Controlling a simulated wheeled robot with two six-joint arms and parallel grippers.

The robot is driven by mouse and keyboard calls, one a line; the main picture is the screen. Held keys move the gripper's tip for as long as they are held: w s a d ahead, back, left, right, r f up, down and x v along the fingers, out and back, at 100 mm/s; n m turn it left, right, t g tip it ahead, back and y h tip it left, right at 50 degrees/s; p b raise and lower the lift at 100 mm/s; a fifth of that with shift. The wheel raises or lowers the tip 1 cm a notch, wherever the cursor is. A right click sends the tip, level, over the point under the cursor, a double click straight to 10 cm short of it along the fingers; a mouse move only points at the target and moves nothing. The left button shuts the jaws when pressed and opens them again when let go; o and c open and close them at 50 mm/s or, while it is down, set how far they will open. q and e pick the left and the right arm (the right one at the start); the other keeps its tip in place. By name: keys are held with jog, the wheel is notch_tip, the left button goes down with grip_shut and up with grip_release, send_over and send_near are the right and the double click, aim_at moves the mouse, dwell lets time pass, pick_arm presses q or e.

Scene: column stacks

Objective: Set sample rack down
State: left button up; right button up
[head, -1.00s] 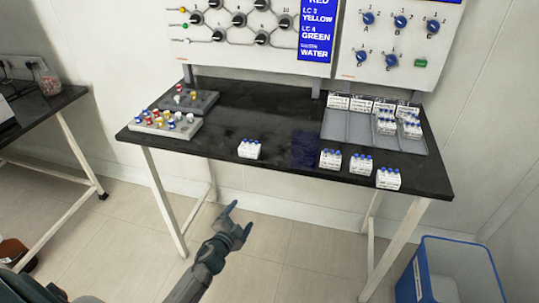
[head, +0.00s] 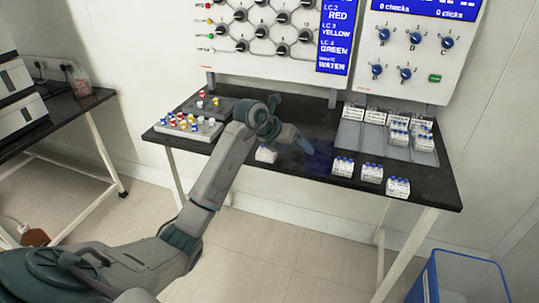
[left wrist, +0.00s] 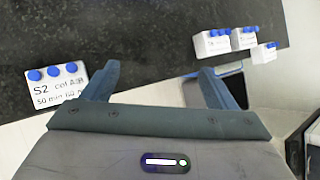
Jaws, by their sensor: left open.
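My left gripper (head: 292,136) is over the black table (head: 300,112), open and empty. In the left wrist view its two fingers (left wrist: 160,88) are apart with nothing between them. A white sample rack with blue caps (head: 265,155) stands on the table beside the gripper, partly hidden by my arm. In the left wrist view this rack, labelled S2 (left wrist: 62,92), lies just left of the left finger. Several similar racks stand along the front right edge, among them one rack (head: 343,166) and another (head: 397,187). My right gripper is not in view.
A grey sectioned tray (head: 358,139) at the right holds more racks (head: 423,140). A pale block of coloured caps (head: 188,125) and a dark block (head: 208,107) stand at the left. Control panels rise behind. A blue bin (head: 455,280) is on the floor at right.

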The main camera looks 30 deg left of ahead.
aim_at(264, 152)
pick_arm(q)
jog(key=a+g+y+b, duration=0.1)
jog(key=a, duration=0.2)
jog(key=s+a+r+n+g+y+b, duration=0.1)
jog(key=a+y, duration=0.1)
jog(key=a, duration=0.1)
jog(key=a+r+n+g+y+b, duration=0.1)
jog(key=a+y, duration=0.1)
jog(key=a, duration=0.2)
jog(key=shift+s+b, duration=0.35)
jog(key=shift+b, duration=0.05)
jog(key=shift+b+x, duration=1.05)
jog(key=shift+b, duration=0.05)
jog(key=shift+w, duration=0.2)
jog(key=shift+w+p+x, duration=0.2)
jog(key=shift+p+x, duration=0.4)
jog(key=shift+x, duration=2.1)
jog(key=shift+d+r, duration=0.15)
jog(key=shift+d, duration=0.1)
jog(key=c, duration=1.2)
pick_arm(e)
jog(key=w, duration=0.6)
pick_arm(q)
jog(key=shift+o, duration=0.2)
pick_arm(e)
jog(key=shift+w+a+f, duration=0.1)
